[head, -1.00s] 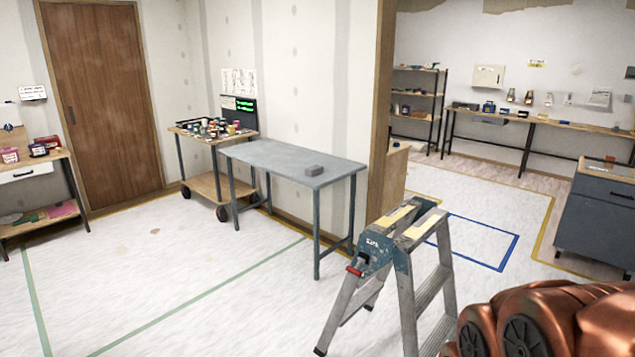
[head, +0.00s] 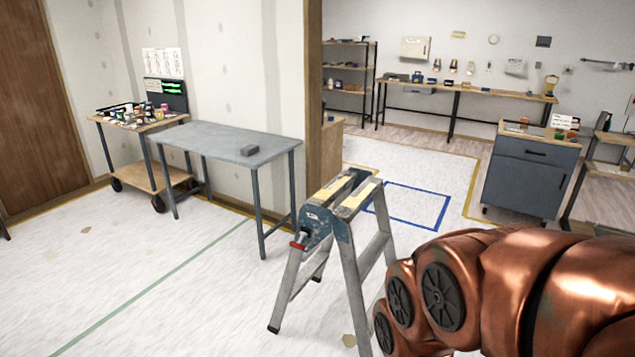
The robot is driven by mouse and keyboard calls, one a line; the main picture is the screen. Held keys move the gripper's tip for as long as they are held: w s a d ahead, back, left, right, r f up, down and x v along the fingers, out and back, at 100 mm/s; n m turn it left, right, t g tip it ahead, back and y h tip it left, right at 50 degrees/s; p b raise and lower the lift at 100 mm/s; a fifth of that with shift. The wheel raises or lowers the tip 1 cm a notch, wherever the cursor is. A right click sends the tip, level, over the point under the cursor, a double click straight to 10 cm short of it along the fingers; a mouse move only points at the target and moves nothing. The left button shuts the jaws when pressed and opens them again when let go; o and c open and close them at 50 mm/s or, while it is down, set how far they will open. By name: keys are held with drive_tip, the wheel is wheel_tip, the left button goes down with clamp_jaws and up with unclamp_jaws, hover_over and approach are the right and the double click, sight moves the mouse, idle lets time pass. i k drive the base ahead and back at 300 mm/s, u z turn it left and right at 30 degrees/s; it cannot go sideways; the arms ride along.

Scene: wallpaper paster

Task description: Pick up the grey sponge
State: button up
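The table stands against the wall left of the wooden post. My copper-coloured arm fills the lower right of the view. My gripper is not visible, so I cannot see whether it is open or shut.
A stepladder (head: 345,225) stands on the floor between my arm and the table. A wheeled cart (head: 150,175) with several jars is left of the table. A grey cabinet (head: 530,175) and a long workbench (head: 460,90) are at the back right.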

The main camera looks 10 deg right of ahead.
sight(248, 151)
drive_tip(key=u, duration=0.75)
drive_tip(key=i, duration=4.65)
drive_tip(key=z, duration=2.85)
drive_tip(key=i, duration=0.5)
drive_tip(key=u, duration=0.25)
